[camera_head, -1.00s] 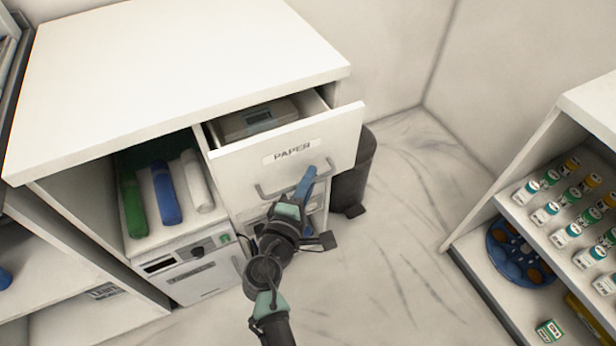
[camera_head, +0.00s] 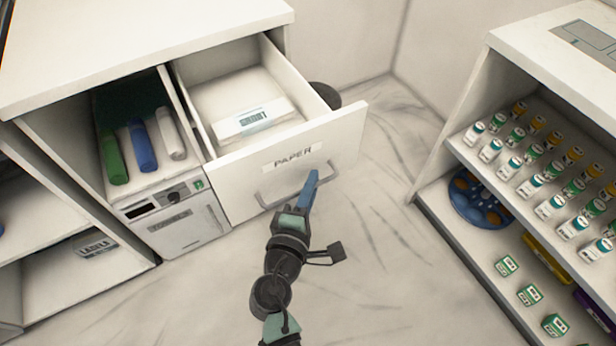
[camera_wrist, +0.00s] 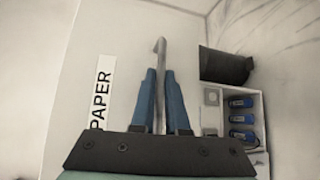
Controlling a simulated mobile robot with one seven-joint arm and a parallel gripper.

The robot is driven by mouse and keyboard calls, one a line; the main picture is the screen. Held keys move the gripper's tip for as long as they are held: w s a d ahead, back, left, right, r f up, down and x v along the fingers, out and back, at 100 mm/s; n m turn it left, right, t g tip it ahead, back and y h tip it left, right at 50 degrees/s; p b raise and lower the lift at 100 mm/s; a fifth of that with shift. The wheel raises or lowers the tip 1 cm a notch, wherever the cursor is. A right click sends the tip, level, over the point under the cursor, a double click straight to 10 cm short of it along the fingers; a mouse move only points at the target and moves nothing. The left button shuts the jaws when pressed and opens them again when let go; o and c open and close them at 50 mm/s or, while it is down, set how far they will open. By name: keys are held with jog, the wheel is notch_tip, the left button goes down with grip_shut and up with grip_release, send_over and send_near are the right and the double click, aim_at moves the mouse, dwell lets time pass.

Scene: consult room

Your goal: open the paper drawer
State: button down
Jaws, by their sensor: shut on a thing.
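The paper drawer (camera_head: 235,185) is pulled well out of the white cabinet, and a stack of paper with a label (camera_head: 252,120) shows inside it. Its front carries a "PAPER" label (camera_head: 293,158), which also shows in the wrist view (camera_wrist: 103,92). A grey bar handle (camera_head: 270,202) runs across the front below the label. My gripper (camera_head: 311,180) has its blue fingers at the right part of this handle. In the wrist view the two fingers (camera_wrist: 159,100) are shut on the handle bar (camera_wrist: 160,55), which stands between them.
Left of the drawer are a compartment with green, blue and white rolls (camera_head: 143,146) and a grey-fronted unit (camera_head: 188,222). A dark bin (camera_head: 325,95) stands behind the drawer. A shelf with bottles (camera_head: 530,165) is at right. The marble floor (camera_head: 380,240) between is clear.

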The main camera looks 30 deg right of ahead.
jog(key=shift+s, duration=0.3)
jog(key=c, duration=0.9)
grip_release()
jog(key=shift+s, duration=0.1)
jog(key=v, duration=1.3)
jog(key=shift+p, duration=0.35)
